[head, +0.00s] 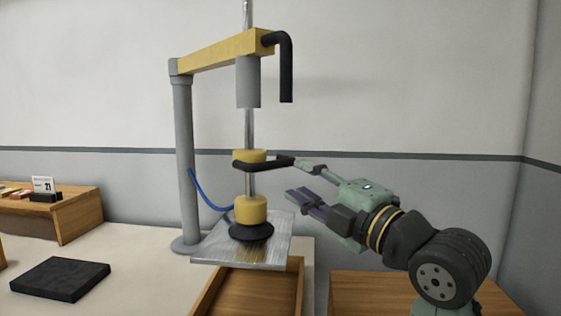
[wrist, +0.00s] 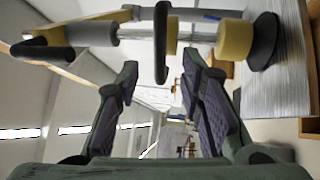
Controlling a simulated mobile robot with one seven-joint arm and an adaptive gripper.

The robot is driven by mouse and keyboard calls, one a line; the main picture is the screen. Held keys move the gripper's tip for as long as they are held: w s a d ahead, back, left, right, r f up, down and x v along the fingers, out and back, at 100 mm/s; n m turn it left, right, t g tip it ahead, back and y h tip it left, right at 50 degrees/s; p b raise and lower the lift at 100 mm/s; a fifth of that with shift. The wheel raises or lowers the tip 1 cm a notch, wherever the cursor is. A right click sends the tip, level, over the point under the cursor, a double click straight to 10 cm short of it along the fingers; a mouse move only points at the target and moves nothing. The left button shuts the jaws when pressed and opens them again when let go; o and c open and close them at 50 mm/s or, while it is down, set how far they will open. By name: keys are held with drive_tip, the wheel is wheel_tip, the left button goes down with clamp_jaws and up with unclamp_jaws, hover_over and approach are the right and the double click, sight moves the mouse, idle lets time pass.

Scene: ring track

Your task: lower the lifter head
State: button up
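The lifter head, a yellow block (head: 251,210) with a black cup (head: 251,231) under it, hangs on a vertical metal rod above a shiny metal plate. I cannot tell whether the cup touches the plate. Higher on the rod is a yellow collar (head: 256,156) with a black handle (head: 272,164) reaching right. My gripper (head: 296,180) is open and empty, its fingers pointing left at the handle's end. In the wrist view, the handle (wrist: 161,42) stands just ahead of the gap between my fingertips (wrist: 160,72). Contact cannot be told.
A grey post (head: 185,165) carries a yellow top arm (head: 222,52) with a black crank (head: 286,70). The metal plate (head: 210,248) lies over a wooden tray (head: 255,290). A black slab (head: 61,278) and a wooden shelf (head: 80,215) are on the left. Free air surrounds my arm.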

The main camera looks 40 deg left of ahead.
sight(277, 167)
drive_tip(key=p+x, duration=0.2)
drive_tip(key=x, duration=0.7)
drive_tip(key=shift+p, duration=0.35)
drive_tip(key=shift+c, duration=0.2)
clamp_jaws()
